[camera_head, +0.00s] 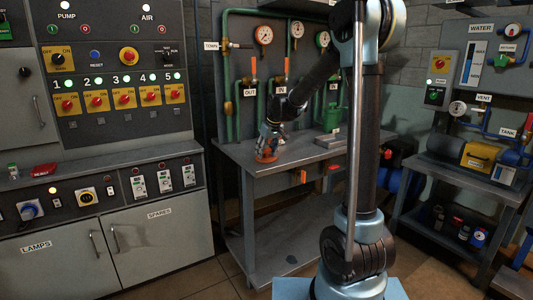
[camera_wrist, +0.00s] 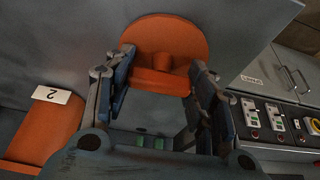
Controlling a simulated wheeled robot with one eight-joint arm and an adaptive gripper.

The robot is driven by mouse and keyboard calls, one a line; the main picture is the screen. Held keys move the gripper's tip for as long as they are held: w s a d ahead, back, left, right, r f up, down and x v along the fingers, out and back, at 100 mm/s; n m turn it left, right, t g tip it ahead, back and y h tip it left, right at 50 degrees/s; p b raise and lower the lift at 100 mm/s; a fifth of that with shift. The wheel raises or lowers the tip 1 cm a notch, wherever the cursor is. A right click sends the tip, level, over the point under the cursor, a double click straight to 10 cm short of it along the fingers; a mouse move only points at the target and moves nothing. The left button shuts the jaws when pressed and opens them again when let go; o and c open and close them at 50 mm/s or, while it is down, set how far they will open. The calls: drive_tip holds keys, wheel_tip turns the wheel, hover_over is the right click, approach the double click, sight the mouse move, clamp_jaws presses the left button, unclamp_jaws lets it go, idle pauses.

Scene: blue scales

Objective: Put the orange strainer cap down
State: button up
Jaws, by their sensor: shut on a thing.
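The orange strainer cap (camera_wrist: 166,45) is a round orange piece with a raised middle, between the fingers of my gripper (camera_wrist: 165,85) in the wrist view. My gripper is shut on it. In the head view my gripper (camera_head: 268,145) is low at the near left part of the workbench (camera_head: 240,158), with the orange cap (camera_head: 265,157) at its tip. I cannot tell whether the cap touches the bench top.
Green pipes with gauges (camera_head: 263,35) and labelled valves stand behind the bench. A grey box (camera_head: 332,141) lies further right on it. A control cabinet (camera_head: 100,70) is at left. In the wrist view an orange part (camera_wrist: 48,130) lies near a "2" label (camera_wrist: 52,95).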

drive_tip(key=o, duration=1.4)
drive_tip(key=shift+o, duration=0.2)
drive_tip(key=v, duration=1.2)
drive_tip(key=s+d+f+m+h, duration=0.1)
drive_tip(key=s+d+f+m, duration=0.15)
drive_tip(key=s+d, duration=0.55)
drive_tip(key=s+d+f+m, duration=0.1)
drive_tip(key=s+d+f, duration=0.2)
drive_tip(key=s+d, duration=0.5)
drive_tip(key=s+d+f+m, duration=0.1)
drive_tip(key=s+d+f, duration=0.1)
drive_tip(key=s+f, duration=0.5)
drive_tip(key=s+d+f+m+g+h, duration=0.1)
drive_tip(key=s+f, duration=0.6)
drive_tip(key=s, duration=0.7)
drive_tip(key=d+m, duration=0.1)
drive_tip(key=d, duration=0.1)
drive_tip(key=shift+d, duration=0.25)
